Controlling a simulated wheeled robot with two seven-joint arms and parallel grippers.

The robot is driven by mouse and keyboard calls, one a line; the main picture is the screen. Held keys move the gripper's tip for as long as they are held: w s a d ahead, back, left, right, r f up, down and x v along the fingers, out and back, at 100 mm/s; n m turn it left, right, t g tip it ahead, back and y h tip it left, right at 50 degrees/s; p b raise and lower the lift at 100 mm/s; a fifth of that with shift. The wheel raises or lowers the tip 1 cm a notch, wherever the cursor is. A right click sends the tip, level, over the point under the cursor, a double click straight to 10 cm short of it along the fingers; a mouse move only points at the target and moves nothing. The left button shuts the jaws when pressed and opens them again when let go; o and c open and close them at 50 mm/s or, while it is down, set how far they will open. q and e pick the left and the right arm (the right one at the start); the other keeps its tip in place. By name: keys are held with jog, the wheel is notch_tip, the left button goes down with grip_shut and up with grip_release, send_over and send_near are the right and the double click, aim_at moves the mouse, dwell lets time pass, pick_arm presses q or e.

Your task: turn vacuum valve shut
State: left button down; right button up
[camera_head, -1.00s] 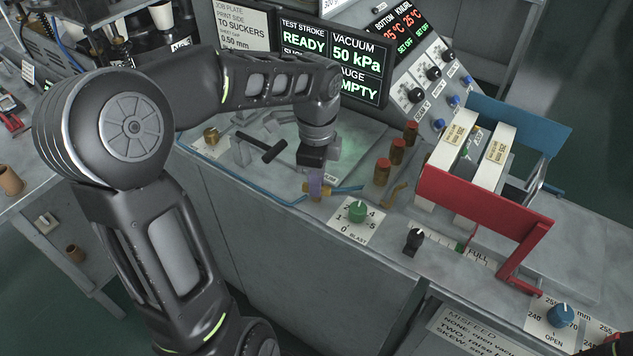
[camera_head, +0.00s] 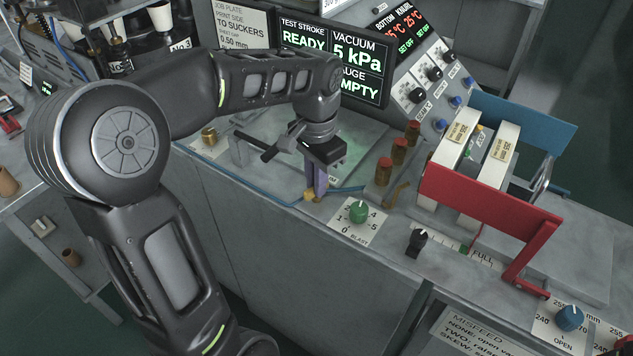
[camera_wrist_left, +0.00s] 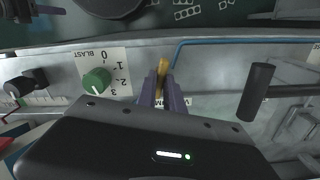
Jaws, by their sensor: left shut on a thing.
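The brass vacuum valve (camera_head: 311,195) sits on the bench front at the end of a blue hose. My left gripper (camera_head: 317,182), with purple fingers, is shut on its handle. In the left wrist view the brass handle (camera_wrist_left: 163,68) shows between the fingers (camera_wrist_left: 162,95), roughly in line with them. Most of the valve body is hidden by the fingers. The screen (camera_head: 333,60) reads VACUUM 5 kPa, TEST STROKE READY and GAUGE EMPTY. My right gripper is not clearly in view.
The green BLAST knob (camera_head: 358,212) is close to the right of the valve. A black T-handle (camera_head: 262,150) stands behind left. Brown-red capped posts (camera_head: 383,171) stand to the right. The red bracket (camera_head: 490,205) is farther right.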

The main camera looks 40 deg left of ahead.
pick_arm(q)
jog(key=shift+n, duration=1.6)
jog(key=c, duration=1.5)
grip_release()
jog(key=shift+o, duration=0.2)
notch_tip(320, 180, up, 8)
jog(key=shift+f, duration=0.1)
